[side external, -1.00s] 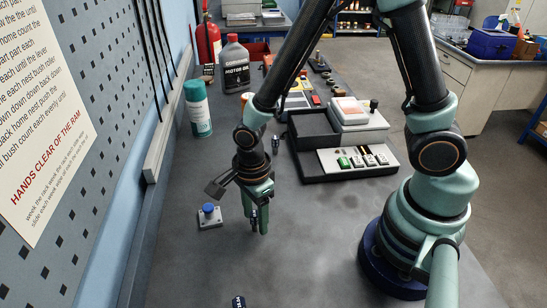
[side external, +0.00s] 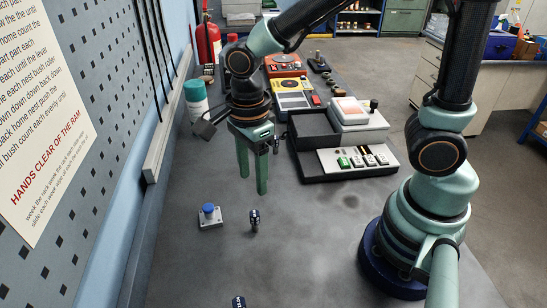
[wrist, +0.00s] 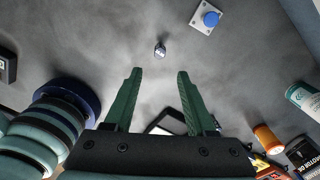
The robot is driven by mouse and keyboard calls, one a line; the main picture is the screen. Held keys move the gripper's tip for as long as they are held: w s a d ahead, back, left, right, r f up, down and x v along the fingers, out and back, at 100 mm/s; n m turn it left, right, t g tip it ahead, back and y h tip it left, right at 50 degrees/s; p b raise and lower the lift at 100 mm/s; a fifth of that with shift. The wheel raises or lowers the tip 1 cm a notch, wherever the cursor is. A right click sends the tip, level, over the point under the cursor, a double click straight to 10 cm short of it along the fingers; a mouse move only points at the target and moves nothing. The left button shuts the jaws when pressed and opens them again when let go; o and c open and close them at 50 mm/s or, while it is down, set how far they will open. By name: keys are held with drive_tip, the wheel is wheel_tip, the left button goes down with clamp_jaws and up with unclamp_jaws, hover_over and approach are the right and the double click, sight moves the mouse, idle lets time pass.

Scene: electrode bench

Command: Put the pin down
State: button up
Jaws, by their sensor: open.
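A small dark blue pin (side external: 254,220) with pale markings stands on the grey bench, to the right of the blue-button plate. It also shows in the wrist view (wrist: 160,49), beyond the fingertips and roughly midway between them. My gripper (side external: 253,184) is open and empty, with its two green fingers pointing down above and behind the pin, apart from it. The open fingers also show in the wrist view (wrist: 159,72). A similar dark blue piece (side external: 239,302) is at the bottom edge of the side view, partly cut off.
A small plate with a blue button (side external: 209,215) lies left of the pin. A black tray (side external: 313,172) with a pale panel stands behind right. A teal-capped can (side external: 197,108) stands by the wall. A small dark upright piece (side external: 276,146) is beside my gripper.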

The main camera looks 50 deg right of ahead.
drive_tip(key=d+r+n+t, duration=0.5)
drive_tip(key=d+r+n, duration=0.6)
drive_tip(key=n, duration=1)
drive_tip(key=shift+s+d+t, duration=0.15)
drive_tip(key=shift+d+t, duration=0.15)
drive_tip(key=shift+d, duration=0.05)
drive_tip(key=shift+o, duration=0.5)
